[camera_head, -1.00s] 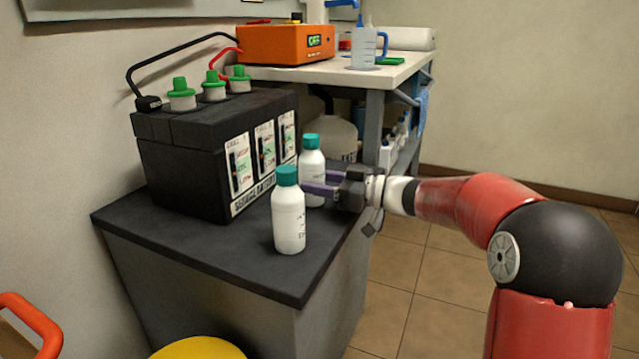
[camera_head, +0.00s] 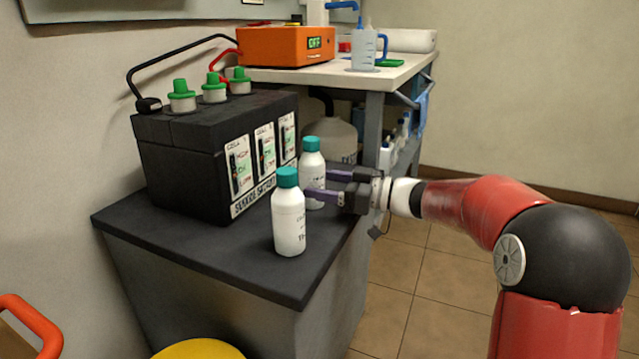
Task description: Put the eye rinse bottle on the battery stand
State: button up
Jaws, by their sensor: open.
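Two white bottles with teal caps stand upright on the dark top of the battery stand (camera_head: 190,242). Both carry small print that I cannot read well, so I cannot tell which is the eye rinse bottle. The front bottle (camera_head: 289,222) is nearer the stand's front edge. The rear bottle (camera_head: 313,165) stands behind it, close to the battery and partly hidden by the front bottle. My gripper (camera_head: 319,184) is open at the right of the rear bottle, its purple fingers spread and pointing left. The near finger passes by the bottle's lower side; I cannot tell whether it touches.
A large black battery (camera_head: 190,165) with green caps fills the stand's back left. Behind, a white-topped bench (camera_head: 340,77) holds an orange device (camera_head: 285,45) and a wash bottle (camera_head: 364,48). A yellow round lid (camera_head: 198,350) is at the bottom. Floor at right is clear.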

jog(key=v, duration=1)
jog(key=shift+s+d, duration=0.15)
jog(key=shift+d, duration=0.2)
